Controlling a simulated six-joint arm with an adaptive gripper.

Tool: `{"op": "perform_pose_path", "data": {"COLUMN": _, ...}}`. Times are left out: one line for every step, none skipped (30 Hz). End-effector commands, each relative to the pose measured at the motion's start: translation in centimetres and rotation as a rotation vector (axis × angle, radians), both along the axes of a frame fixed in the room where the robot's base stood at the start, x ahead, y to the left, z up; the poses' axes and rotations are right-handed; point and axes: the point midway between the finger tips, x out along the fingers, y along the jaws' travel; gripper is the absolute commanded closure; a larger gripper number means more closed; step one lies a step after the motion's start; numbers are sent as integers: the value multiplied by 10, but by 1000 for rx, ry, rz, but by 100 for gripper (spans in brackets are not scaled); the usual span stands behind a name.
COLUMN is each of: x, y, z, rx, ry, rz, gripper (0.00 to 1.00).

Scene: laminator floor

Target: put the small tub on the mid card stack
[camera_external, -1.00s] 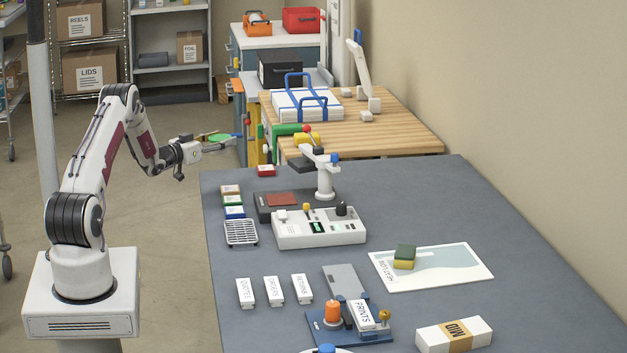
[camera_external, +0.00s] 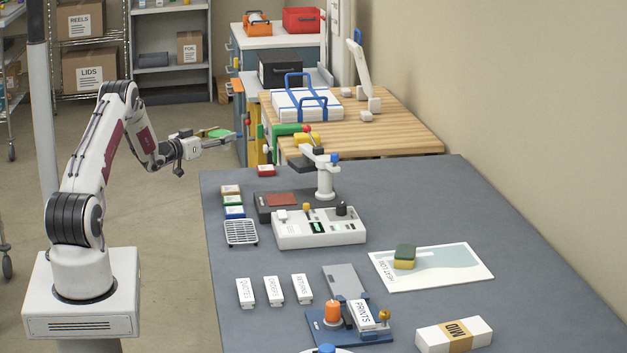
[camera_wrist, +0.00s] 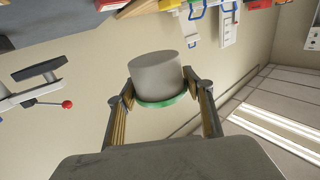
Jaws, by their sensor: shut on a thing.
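My gripper (camera_external: 220,141) is shut on the small tub, out in the air left of the far end of the grey table. In the wrist view the tub (camera_wrist: 155,72) is a plain grey cylinder with a green rim, between the two fingers. In the external view mainly the green part of the tub (camera_external: 215,132) shows; the rest is hard to make out. The mid card stack (camera_external: 480,335), a white block with a tan band marked MID, lies at the table's near right, far from my gripper. Its top looks bare.
A white control unit with a post (camera_external: 325,180) stands on the table's far half. A sponge (camera_external: 405,256) sits on a printed sheet (camera_external: 465,270). A blue fixture (camera_external: 320,325) with an orange knob and the PRINTS block stands left of the MID stack.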

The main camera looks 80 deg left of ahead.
Motion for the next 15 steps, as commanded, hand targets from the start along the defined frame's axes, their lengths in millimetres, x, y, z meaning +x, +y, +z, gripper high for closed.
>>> {"op": "perform_pose_path", "data": {"x": 0, "y": 0, "z": 0, "rx": 1, "ry": -1, "rz": 0, "gripper": 75}}
{"op": "perform_pose_path", "data": {"x": 0, "y": 0, "z": 1, "rx": 1, "ry": -1, "rz": -1, "gripper": 75}}
{"op": "perform_pose_path", "data": {"x": 0, "y": 0, "z": 2, "rx": 1, "ry": 0, "rz": -2, "gripper": 75}}
{"op": "perform_pose_path", "data": {"x": 0, "y": 0, "z": 2, "rx": 1, "ry": 0, "rz": -2, "gripper": 75}}
{"op": "perform_pose_path", "data": {"x": 0, "y": 0, "z": 4, "rx": 1, "ry": 0, "rz": -2, "gripper": 75}}
{"op": "perform_pose_path", "data": {"x": 0, "y": 0, "z": 6, "rx": 2, "ry": -1, "rz": 0, "gripper": 75}}
{"op": "perform_pose_path", "data": {"x": -1, "y": 0, "z": 7, "rx": 1, "ry": 0, "rz": 4, "gripper": 75}}
{"op": "perform_pose_path", "data": {"x": -2, "y": 0, "z": 7, "rx": 0, "ry": 0, "rz": 10, "gripper": 75}}
{"op": "perform_pose_path", "data": {"x": -4, "y": -1, "z": 6, "rx": -2, "ry": 0, "rz": 17, "gripper": 75}}
{"op": "perform_pose_path", "data": {"x": -5, "y": -1, "z": 4, "rx": -1, "ry": 0, "rz": 23, "gripper": 75}}
{"op": "perform_pose_path", "data": {"x": -7, "y": -2, "z": 3, "rx": -1, "ry": 0, "rz": 30, "gripper": 75}}
{"op": "perform_pose_path", "data": {"x": -10, "y": -4, "z": 0, "rx": -4, "ry": 0, "rz": 40, "gripper": 75}}
{"op": "perform_pose_path", "data": {"x": -12, "y": -5, "z": -1, "rx": -2, "ry": 1, "rz": 48, "gripper": 75}}
{"op": "perform_pose_path", "data": {"x": -15, "y": -6, "z": -3, "rx": -4, "ry": 0, "rz": 58, "gripper": 75}}
{"op": "perform_pose_path", "data": {"x": -17, "y": -8, "z": -3, "rx": -2, "ry": 1, "rz": 69, "gripper": 75}}
